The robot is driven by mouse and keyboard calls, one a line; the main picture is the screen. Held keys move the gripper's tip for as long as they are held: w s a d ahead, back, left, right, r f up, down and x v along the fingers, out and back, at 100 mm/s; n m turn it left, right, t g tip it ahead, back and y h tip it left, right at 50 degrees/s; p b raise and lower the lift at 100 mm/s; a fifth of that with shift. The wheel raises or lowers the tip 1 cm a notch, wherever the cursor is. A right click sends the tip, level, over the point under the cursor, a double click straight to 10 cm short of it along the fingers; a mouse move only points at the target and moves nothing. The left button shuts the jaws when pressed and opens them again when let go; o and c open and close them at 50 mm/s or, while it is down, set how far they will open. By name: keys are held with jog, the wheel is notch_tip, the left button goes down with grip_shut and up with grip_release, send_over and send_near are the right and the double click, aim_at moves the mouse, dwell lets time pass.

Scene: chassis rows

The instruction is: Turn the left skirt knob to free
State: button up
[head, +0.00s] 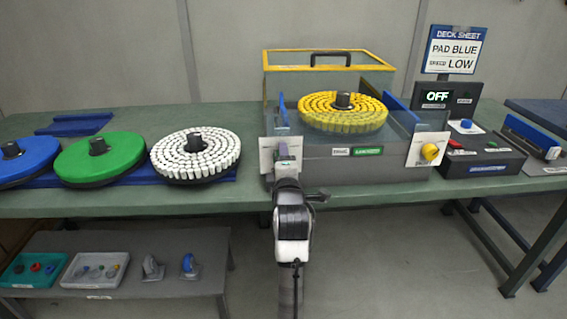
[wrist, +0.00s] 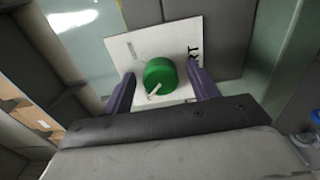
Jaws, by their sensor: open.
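The left skirt knob (wrist: 158,71) is a round green knob on a white square plate (wrist: 183,33), seen close up in the wrist view. A short white pointer on it points to the lower left. My gripper (wrist: 161,76) is open, with one dark finger on each side of the knob; I cannot tell whether they touch it. In the head view my gripper (head: 284,155) is in front of the left plate (head: 266,158) and hides the knob. The right skirt knob (head: 430,152) is yellow, on its own white plate at the machine's right front.
The grey machine (head: 405,172) carries a pad with yellow segments (head: 343,112) under a raised yellow-edged guard (head: 328,56). A control box (head: 485,160) and a display reading OFF (head: 437,96) stand right. Blue, green and white pads lie on the bench (head: 130,202) left.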

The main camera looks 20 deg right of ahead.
jog(key=v, duration=1.4)
jog(key=shift+w, duration=0.1)
